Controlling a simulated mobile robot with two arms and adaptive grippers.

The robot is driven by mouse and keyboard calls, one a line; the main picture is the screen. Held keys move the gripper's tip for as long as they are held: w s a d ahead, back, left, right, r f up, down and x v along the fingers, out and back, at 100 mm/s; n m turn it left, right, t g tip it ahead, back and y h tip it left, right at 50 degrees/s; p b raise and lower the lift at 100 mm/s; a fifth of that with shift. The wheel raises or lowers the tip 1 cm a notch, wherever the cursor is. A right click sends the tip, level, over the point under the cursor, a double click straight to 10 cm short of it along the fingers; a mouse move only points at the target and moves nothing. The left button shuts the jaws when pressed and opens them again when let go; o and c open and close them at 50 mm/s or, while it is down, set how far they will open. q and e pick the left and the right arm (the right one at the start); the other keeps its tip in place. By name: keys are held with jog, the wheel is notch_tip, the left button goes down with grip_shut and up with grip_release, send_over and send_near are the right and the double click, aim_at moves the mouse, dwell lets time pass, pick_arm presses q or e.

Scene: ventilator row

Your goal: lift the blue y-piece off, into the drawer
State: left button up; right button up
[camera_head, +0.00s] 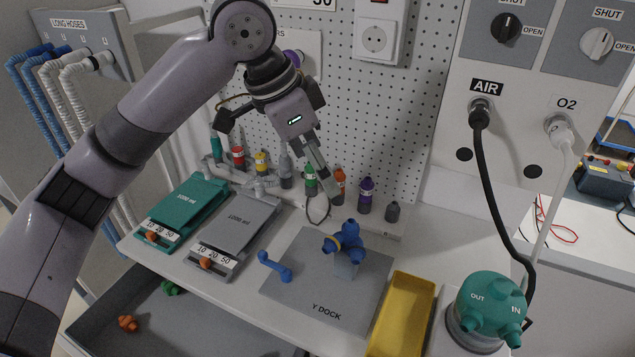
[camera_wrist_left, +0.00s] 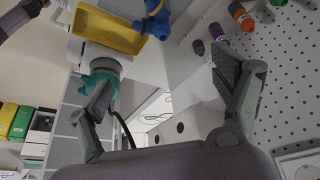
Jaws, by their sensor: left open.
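The blue y-piece (camera_head: 343,243), with a yellow band, sits on a small block on the grey Y DOCK plate (camera_head: 320,300). It also shows at the top of the left wrist view (camera_wrist_left: 156,20). A smaller blue bent piece (camera_head: 275,266) lies at the plate's left side. My left gripper (camera_head: 318,172) hangs above and behind the y-piece, near the pegboard, apart from it. Its fingers are spread and empty in the left wrist view (camera_wrist_left: 170,75). The drawer (camera_head: 215,322) is open below the bench at the lower left, with an orange piece and a green piece inside.
A yellow tray (camera_head: 402,315) stands right of the plate, beside a teal ported unit (camera_head: 490,305). Teal (camera_head: 180,212) and grey (camera_head: 235,235) test lungs lie left. Several coloured small bottles line the back. A black hose (camera_head: 490,180) hangs at the right.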

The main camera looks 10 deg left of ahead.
aim_at(347, 227)
pick_arm(q)
jog(key=x, duration=0.9)
jog(key=p+x, duration=0.1)
jog(key=x, duration=0.8)
jog(key=shift+a+f, duration=0.1)
jog(key=shift+f, duration=0.25)
pick_arm(e)
jog(key=shift+w+a+r, duration=0.1)
jog(key=shift+w+a, duration=0.1)
jog(key=shift+w, duration=0.5)
pick_arm(q)
jog(key=c, duration=1.1)
jog(key=o, duration=0.6)
jog(key=shift+c, duration=0.2)
jog(key=shift+a+f, duration=0.1)
jog(key=c, duration=0.8)
pick_arm(e)
jog(key=shift+d, duration=0.15)
